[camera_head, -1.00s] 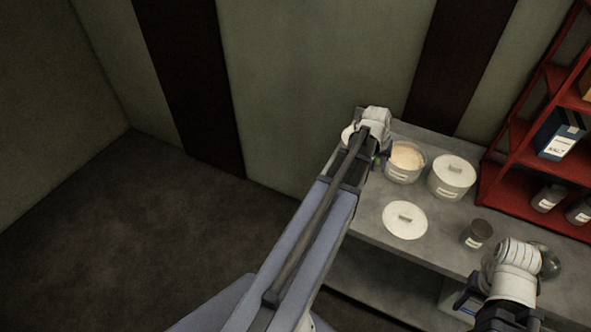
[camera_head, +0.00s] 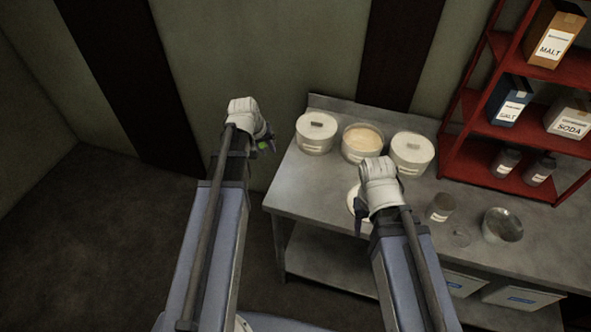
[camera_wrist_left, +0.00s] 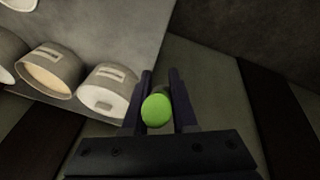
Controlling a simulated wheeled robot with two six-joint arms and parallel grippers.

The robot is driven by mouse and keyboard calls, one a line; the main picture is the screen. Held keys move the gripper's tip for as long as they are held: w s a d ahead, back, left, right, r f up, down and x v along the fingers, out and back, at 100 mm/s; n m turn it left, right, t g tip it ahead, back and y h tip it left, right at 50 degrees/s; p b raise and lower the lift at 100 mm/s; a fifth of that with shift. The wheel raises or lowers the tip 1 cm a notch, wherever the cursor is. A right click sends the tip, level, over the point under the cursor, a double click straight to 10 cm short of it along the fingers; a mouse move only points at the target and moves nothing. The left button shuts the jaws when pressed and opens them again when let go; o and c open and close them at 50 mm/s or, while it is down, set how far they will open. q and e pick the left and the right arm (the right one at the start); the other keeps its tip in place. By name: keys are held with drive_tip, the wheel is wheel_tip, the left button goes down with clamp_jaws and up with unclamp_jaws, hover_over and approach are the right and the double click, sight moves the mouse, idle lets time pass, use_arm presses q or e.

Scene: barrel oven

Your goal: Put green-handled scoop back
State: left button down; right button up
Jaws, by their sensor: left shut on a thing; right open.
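My left gripper (camera_head: 266,139) is shut on the green-handled scoop, left of the counter and beside the left-hand canister. The scoop's green handle end (camera_head: 264,146) shows at its jaws. In the left wrist view the round green end (camera_wrist_left: 156,110) sits between the two fingers; the scoop's bowl is hidden. An open canister (camera_head: 346,145) of pale powder stands at the back of the counter between two lidded canisters. My right gripper (camera_head: 359,217) is open over the counter, in front of a loose white lid (camera_head: 352,199) that it partly hides.
Lidded canisters (camera_head: 316,134) and (camera_head: 411,154) flank the open one on the grey counter (camera_head: 300,190). A red shelf (camera_head: 470,160) bounds the right side. The floor at left is clear.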

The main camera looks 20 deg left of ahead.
use_arm(q)
drive_tip(key=w+d+f+m+b, duration=0.1)
drive_tip(key=d+m, duration=0.1)
drive_tip(key=d, duration=0.7)
drive_tip(key=shift+t+h, duration=0.4)
wheel_tip(320, 180, down, 7)
drive_tip(key=b, duration=0.6)
drive_tip(key=shift+r+b, duration=0.15)
drive_tip(key=shift+b, duration=0.2)
wheel_tip(320, 180, down, 4)
drive_tip(key=b, duration=0.3)
drive_tip(key=shift+r+b, duration=0.15)
drive_tip(key=shift+b, duration=0.15)
drive_tip(key=shift+f, duration=0.2)
drive_tip(key=c, duration=0.7)
unclamp_jaws()
drive_tip(key=shift+r, duration=0.2)
